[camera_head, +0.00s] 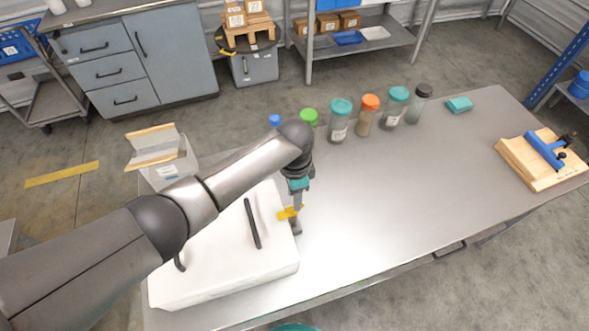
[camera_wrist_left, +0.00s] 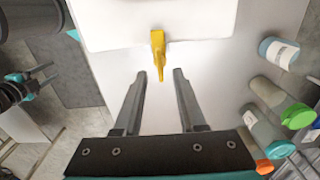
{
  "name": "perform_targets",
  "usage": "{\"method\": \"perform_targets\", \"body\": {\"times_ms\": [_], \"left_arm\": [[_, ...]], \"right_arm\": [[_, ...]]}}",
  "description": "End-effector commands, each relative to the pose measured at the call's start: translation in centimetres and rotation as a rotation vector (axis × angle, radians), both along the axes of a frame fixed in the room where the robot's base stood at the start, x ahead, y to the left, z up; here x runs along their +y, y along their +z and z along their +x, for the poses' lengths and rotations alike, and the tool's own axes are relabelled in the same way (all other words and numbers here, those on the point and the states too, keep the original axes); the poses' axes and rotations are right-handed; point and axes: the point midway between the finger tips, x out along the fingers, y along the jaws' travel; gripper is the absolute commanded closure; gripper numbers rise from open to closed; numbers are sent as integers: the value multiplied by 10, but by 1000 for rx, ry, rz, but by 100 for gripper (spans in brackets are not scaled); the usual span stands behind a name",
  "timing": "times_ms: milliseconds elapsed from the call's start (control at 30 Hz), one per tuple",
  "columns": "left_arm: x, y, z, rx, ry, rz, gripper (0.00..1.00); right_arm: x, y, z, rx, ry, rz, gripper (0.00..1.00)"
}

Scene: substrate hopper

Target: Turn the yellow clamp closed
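The yellow clamp (camera_head: 289,212) sits at the right side of the white box (camera_head: 225,265), which has black handles on it. In the left wrist view the clamp (camera_wrist_left: 158,52) sticks out from the edge of the white body (camera_wrist_left: 200,22). My left gripper (camera_head: 296,226) is over the table beside the clamp. In the wrist view its two fingertips (camera_wrist_left: 159,72) are apart, with the clamp's narrow end between or just beyond them; contact cannot be told. My right gripper (camera_wrist_left: 40,75) shows small at the left of the wrist view, its fingers apart, away from the clamp.
Several jars with coloured lids, such as the orange-lidded jar (camera_head: 366,113), stand along the table's far edge. A teal block (camera_head: 459,104) and a wooden board with a blue tool (camera_head: 540,158) lie to the right. The table's middle (camera_head: 410,180) is clear.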

Motion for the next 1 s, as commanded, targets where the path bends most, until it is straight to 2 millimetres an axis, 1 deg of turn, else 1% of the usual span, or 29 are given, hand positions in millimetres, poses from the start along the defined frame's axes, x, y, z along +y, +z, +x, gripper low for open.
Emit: {"method": "perform_targets", "body": {"times_ms": [33, 300, 500, 600, 700, 1000], "left_arm": [[0, 12, 1, -3, -1, -2, 60], [0, 66, 1, -4, -2, -2, 60], [0, 99, 1, -3, -1, -1, 60], [0, 108, 0, -1, 0, -1, 60], [0, 113, 0, -1, 0, 0, 60], [0, 114, 0, 0, 0, 0, 60]], "right_arm": [[0, 4, 0, 0, 0, 0, 52], [0, 9, 0, 0, 0, 0, 52], [0, 10, 0, 0, 0, 0, 52], [0, 10, 0, 0, 0, 0, 52], [0, 10, 0, 0, 0, 0, 52], [0, 10, 0, 0, 0, 0, 52]]}}
